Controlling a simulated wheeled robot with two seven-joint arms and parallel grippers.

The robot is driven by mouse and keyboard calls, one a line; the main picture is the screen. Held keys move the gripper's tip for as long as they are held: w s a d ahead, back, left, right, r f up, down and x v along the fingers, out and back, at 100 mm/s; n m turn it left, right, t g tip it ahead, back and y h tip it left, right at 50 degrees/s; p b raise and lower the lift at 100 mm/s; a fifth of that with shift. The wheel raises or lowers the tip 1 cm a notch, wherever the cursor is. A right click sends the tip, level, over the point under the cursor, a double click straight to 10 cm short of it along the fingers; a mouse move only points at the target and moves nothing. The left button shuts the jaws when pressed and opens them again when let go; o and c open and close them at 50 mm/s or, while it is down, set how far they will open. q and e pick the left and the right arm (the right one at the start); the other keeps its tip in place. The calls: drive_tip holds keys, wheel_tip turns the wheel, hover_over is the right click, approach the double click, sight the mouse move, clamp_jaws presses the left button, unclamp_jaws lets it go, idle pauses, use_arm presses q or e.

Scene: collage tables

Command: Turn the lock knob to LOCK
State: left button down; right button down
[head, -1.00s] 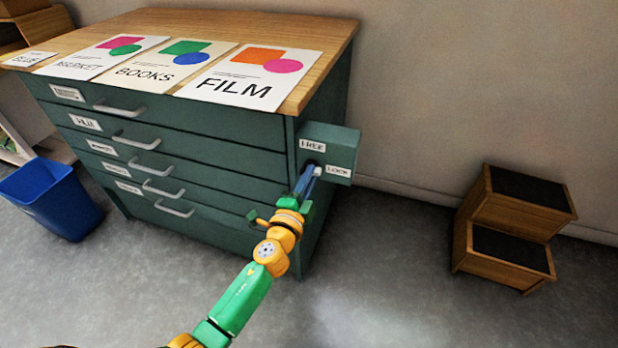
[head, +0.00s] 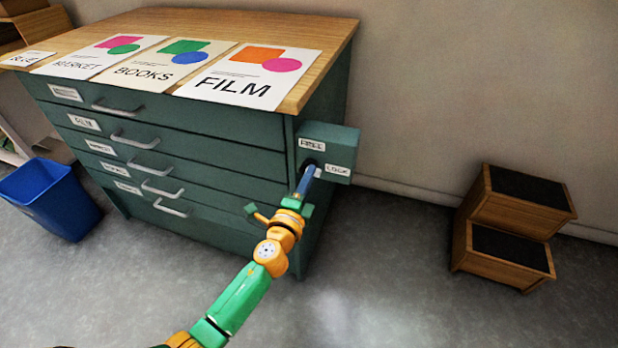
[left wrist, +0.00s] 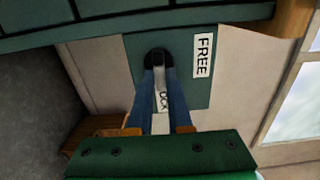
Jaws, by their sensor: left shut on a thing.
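The green lock box (head: 345,148) sticks out from the right side of the cabinet. It has a FREE label (head: 312,144) at upper left and a LOCK label (head: 337,170) at lower right. My left gripper (head: 311,170) reaches the box's front face between the labels. In the left wrist view its two blue fingers are shut on the dark round knob (left wrist: 157,56). The LOCK label (left wrist: 164,99) shows between the fingers, and the FREE label (left wrist: 203,55) is to their right. The fingers hide much of the knob, and I cannot tell where it points. My right gripper is not in view.
The green drawer cabinet (head: 225,168) has a wooden top with several posters and handles along its front. A blue bin (head: 52,200) stands at the left. A wooden step stool (head: 505,240) stands at the right. The floor between cabinet and stool is clear.

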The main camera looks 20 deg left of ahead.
use_arm(q)
drive_tip(key=shift+f, duration=0.1)
drive_tip(key=c, duration=0.8)
unclamp_jaws()
drive_tip(key=shift+c, duration=0.2)
drive_tip(key=s, duration=0.7)
drive_tip(key=shift+s+a, duration=0.1)
drive_tip(key=shift+a, duration=0.05)
